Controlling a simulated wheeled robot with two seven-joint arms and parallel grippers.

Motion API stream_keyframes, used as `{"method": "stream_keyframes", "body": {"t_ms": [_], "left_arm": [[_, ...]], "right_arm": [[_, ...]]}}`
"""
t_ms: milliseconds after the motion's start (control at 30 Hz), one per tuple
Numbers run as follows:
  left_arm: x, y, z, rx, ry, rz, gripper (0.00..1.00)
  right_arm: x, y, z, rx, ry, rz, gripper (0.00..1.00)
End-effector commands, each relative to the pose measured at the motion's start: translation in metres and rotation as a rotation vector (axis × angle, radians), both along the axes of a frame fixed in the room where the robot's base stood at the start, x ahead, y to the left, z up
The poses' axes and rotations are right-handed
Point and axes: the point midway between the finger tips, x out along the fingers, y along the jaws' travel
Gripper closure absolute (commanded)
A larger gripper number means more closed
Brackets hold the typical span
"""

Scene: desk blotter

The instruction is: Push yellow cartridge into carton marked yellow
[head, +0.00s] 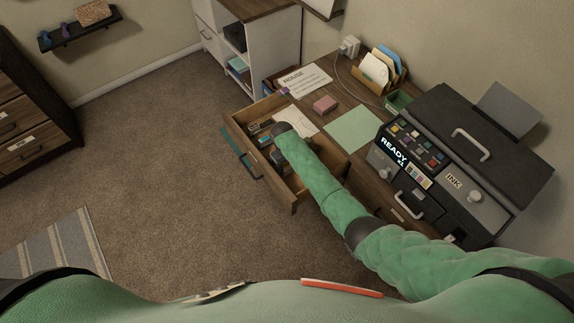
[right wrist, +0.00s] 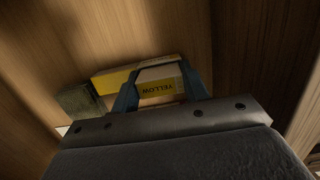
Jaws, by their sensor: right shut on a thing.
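My right gripper (head: 279,160) reaches down into the open drawer (head: 289,194). In the right wrist view its two blue-grey fingers (right wrist: 158,74) are shut on a pale and yellow block labelled YELLOW (right wrist: 157,88), its lettering upside down. A yellow box-like part (right wrist: 112,81) lies against or behind that block and sticks out to the left. I cannot tell which is cartridge and which is carton, nor how far one is inside the other. In the head view my arm and hand hide both. My left gripper is not in view.
A dark greenish block (right wrist: 80,101) lies left of the yellow part, by the drawer wall. Small items (head: 262,127) lie in the drawer's left part. On the desk are a pink block (head: 325,104), a green sheet (head: 352,128) and a black printer (head: 448,135).

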Motion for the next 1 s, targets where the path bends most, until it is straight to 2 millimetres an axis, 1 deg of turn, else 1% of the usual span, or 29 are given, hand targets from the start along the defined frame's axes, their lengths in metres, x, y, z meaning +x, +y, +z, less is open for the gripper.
{"method": "stream_keyframes", "body": {"t_ms": [33,67,100,167,200,567,667,800,1000], "left_arm": [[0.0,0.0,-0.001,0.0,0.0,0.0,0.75],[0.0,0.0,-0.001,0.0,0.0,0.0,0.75],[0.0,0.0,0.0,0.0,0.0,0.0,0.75],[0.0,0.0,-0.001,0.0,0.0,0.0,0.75],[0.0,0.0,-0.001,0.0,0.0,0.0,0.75],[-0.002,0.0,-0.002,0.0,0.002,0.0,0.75],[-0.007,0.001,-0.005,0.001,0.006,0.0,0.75],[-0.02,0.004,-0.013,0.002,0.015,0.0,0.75],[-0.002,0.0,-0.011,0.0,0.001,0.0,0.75]], "right_arm": [[0.0,0.0,-0.002,0.0,0.0,0.0,0.77],[0.0,0.0,-0.001,0.0,0.0,0.0,0.51],[0.0,0.0,-0.001,0.0,0.0,0.0,0.44],[0.0,0.0,-0.001,0.0,0.0,0.0,0.32],[0.0,0.0,-0.002,0.0,0.0,0.0,0.3],[-0.001,-0.001,-0.002,-0.001,0.001,0.0,0.3],[-0.001,-0.001,-0.002,-0.001,0.002,0.0,0.3],[-0.001,-0.001,-0.003,-0.001,0.002,0.0,0.3],[0.003,0.002,0.022,0.0,-0.002,0.0,0.3]]}}
